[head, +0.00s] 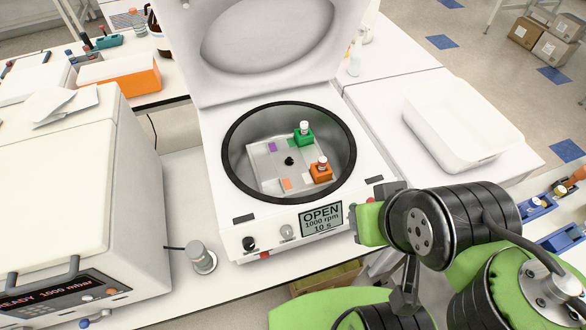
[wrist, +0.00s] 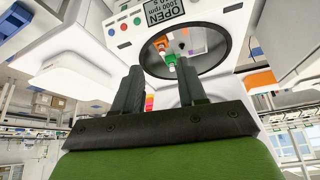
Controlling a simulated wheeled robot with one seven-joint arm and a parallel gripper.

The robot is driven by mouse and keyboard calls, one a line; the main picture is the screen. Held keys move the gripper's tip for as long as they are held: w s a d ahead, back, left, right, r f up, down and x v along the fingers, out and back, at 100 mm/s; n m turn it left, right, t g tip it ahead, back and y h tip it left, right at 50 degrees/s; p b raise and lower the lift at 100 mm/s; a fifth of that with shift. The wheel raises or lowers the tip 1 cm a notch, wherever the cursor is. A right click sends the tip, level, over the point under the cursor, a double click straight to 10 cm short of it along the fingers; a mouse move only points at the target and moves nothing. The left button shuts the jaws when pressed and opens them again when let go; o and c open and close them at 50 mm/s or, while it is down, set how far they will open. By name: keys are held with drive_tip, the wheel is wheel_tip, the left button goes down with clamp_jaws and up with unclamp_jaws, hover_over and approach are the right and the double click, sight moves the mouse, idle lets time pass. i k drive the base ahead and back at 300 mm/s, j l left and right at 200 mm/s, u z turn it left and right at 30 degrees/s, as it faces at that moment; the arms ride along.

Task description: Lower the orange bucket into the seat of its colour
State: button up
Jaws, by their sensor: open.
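The orange bucket (head: 321,173) holds a white-capped bottle and sits at the right of the grey rotor plate (head: 262,172), inside the open centrifuge bowl. A small orange patch (head: 287,184) marks the plate's front left. A purple patch (head: 272,147) marks its back left. A green bucket (head: 304,138) with a capped bottle sits at the back right. I cannot tell how deep either bucket sits. In the wrist view the bowl appears upside down, with the green bucket (wrist: 169,59) beyond the fingers. My gripper (wrist: 158,75) is open and empty, outside the bowl.
The centrifuge lid (head: 265,40) stands raised behind the bowl. A white tray (head: 460,130) lies on the right bench. A large white oven-like box (head: 60,200) stands left. A small grey cylinder (head: 200,257) stands beside the centrifuge. The black bowl rim (head: 228,165) surrounds the rotor.

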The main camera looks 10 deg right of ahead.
sight(266, 159)
drive_tip(key=l+u, duration=0.15)
drive_tip(key=u, duration=0.25)
drive_tip(key=l+u, duration=0.1)
drive_tip(key=u, duration=0.3)
drive_tip(key=l+u, duration=0.15)
drive_tip(key=u, duration=0.25)
drive_tip(key=l+u, duration=0.1)
drive_tip(key=u, duration=0.3)
drive_tip(key=k+u, duration=0.1)
drive_tip(key=u, duration=0.3)
